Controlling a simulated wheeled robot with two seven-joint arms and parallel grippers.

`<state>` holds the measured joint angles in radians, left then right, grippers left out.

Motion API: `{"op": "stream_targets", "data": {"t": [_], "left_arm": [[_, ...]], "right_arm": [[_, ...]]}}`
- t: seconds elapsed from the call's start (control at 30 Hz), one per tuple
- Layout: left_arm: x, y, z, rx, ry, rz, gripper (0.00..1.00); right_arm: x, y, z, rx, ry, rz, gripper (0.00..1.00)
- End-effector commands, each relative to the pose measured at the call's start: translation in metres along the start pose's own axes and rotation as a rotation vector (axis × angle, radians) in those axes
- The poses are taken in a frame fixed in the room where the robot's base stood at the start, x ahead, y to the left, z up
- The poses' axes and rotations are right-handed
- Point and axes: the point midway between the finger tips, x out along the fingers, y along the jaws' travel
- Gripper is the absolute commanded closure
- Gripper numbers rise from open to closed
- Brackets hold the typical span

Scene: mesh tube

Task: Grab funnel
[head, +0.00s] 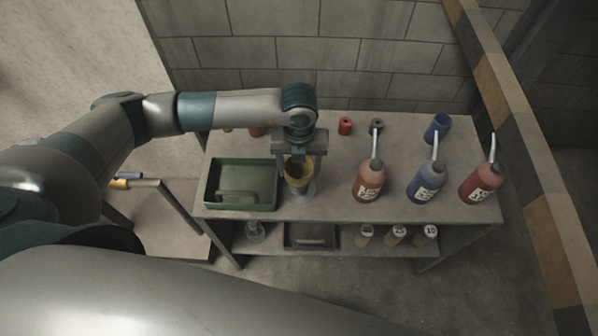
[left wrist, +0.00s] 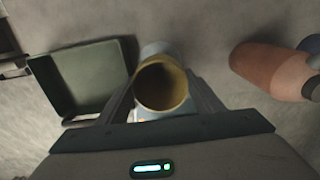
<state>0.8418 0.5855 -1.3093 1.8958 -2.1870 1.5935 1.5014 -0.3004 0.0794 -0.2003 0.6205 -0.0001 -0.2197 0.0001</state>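The yellow funnel (head: 298,174) stands upright with its wide mouth up, near the front of the table, right of a green tray. A pale cylinder (head: 301,192) is below and around its lower part. In the left wrist view the funnel (left wrist: 162,86) shows its round open mouth. My left gripper (head: 299,168) points down from above, its fingers spread on either side of the funnel. I see no clear grip; contact with the rim is hard to judge. The funnel's lower end is hidden. My right gripper is out of view.
The green tray (head: 213,187) is close on the left. Red (head: 369,183), blue (head: 427,185) and dark red (head: 482,184) spouted bottles stand to the right. A blue cup (head: 438,127) and small caps are at the back. A lower shelf (head: 348,238) holds jars and a dark tray.

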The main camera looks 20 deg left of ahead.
Motion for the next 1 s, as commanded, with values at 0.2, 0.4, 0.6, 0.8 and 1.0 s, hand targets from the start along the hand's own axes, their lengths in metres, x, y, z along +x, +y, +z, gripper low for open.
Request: {"op": "stream_targets", "data": {"t": [0.2,0.4,0.6,0.8,1.0], "left_arm": [[0.000,0.000,0.000,0.000,0.000,0.000,0.63],[-0.003,0.000,0.000,0.000,-0.001,-0.002,0.63],[-0.018,0.000,0.001,0.000,-0.003,-0.002,0.63],[-0.045,-0.010,-0.010,0.007,-0.001,-0.005,0.63],[-0.068,-0.034,-0.040,0.008,-0.003,-0.005,0.63]], "right_arm": [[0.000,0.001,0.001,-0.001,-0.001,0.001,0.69],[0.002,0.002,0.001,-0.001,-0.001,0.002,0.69],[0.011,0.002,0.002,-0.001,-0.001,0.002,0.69],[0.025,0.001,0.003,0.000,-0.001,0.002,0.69],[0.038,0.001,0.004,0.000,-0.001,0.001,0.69]]}}
